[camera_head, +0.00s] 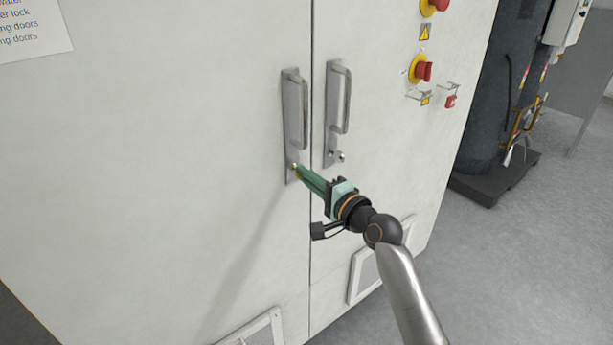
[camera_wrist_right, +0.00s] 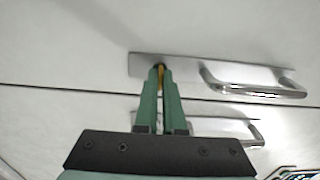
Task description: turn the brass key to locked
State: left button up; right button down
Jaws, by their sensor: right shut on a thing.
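The brass key (camera_wrist_right: 161,78) sits at the lower end of the left door's metal handle plate (camera_head: 289,130), and most of it is hidden between my fingers. In the head view only a small brass bit (camera_head: 294,168) shows at the fingertips. My right gripper (camera_head: 298,170) has its green fingers shut on the key, reaching in from the lower right. In the right wrist view the gripper (camera_wrist_right: 160,72) points straight at the plate (camera_wrist_right: 150,66). Whether the key stands at locked cannot be told. My left gripper is not in view.
The right door has its own handle (camera_head: 338,98) with a lock knob (camera_head: 337,157) close to my gripper. Red emergency buttons (camera_head: 421,71) sit at the upper right of the white cabinet (camera_head: 180,150). Vents are low on the doors. Open floor (camera_head: 530,240) lies to the right.

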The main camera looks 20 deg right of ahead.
jog(key=shift+n, duration=0.4)
jog(key=shift+n+p, duration=2.35)
jog(key=shift+n, duration=6.15)
jog(key=c, duration=1)
grip_release()
